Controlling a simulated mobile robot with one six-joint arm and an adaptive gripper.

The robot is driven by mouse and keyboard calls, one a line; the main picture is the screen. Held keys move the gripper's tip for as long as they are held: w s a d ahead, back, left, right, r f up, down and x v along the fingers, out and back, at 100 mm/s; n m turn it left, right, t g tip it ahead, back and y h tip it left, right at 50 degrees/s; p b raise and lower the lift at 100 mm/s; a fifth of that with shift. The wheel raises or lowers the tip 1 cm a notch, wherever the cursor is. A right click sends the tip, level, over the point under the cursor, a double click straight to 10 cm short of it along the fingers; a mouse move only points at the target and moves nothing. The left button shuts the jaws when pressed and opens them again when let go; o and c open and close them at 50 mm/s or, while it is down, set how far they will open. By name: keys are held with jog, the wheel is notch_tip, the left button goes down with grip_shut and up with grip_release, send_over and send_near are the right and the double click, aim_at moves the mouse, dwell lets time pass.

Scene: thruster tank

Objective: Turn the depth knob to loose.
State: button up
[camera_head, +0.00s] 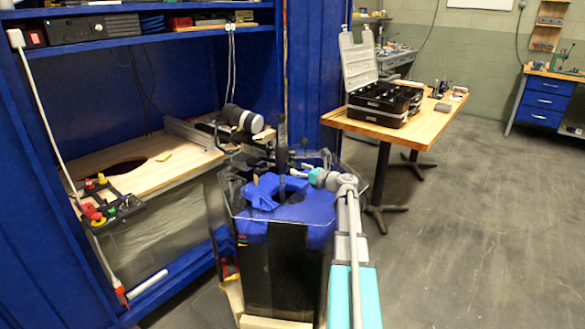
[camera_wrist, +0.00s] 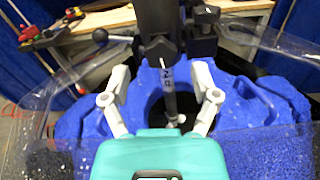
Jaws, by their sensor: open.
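A black knob (camera_wrist: 160,49), which looks like the depth knob, sits on a dark upright shaft above the tank in the wrist view. The shaft (camera_head: 282,145) stands over the tank in the head view. Pale marks like digits show on the shaft just below the knob. My gripper (camera_wrist: 163,76) is open, with one light grey finger on each side of the shaft. The fingertips appear a little below the knob in the picture, and I see no contact. In the head view my gripper (camera_head: 306,172) is small and close to the shaft. The knob's setting cannot be read.
The clear-walled tank (camera_head: 250,228) holds a blue rock-like form (camera_wrist: 75,118). A black ball-ended lever (camera_wrist: 100,36) stands left of the knob. Behind are a wooden bench with a red-and-yellow control box (camera_head: 95,212) and a table with an open case (camera_head: 385,100). The floor at right is clear.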

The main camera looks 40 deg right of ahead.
aim_at(294, 167)
jog(key=shift+x, duration=1.7)
grip_shut()
jog(key=shift+n, duration=2.2)
